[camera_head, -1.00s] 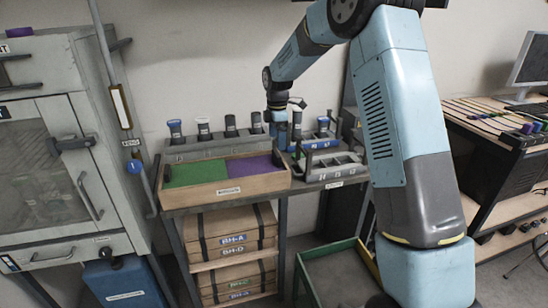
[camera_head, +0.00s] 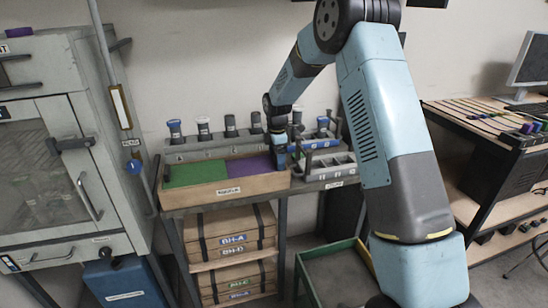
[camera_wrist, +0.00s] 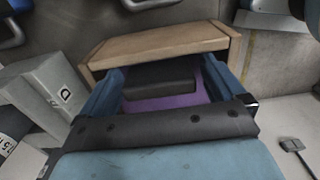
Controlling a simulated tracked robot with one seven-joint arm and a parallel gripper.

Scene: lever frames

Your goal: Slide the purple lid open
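The purple lid (camera_head: 248,167) covers the right part of a shallow wooden box (camera_head: 235,189), beside a green lid (camera_head: 195,174). My gripper (camera_head: 280,166) is low at the right end of the box and hides that end of the purple lid. In the wrist view the purple lid (camera_wrist: 165,102) shows between my fingers, with a black handle (camera_wrist: 160,80) on it. My gripper (camera_wrist: 162,72) is open, with one finger on either side of the handle. I cannot tell whether the fingers touch it.
Behind the box stands a grey rack (camera_head: 205,150) with several capped vials. To the right are a blue rack (camera_head: 318,143) and a grey tray (camera_head: 325,168), close to my gripper. Below the shelf are stacked wooden drawers (camera_head: 233,245). A grey cabinet (camera_head: 60,170) stands at the left.

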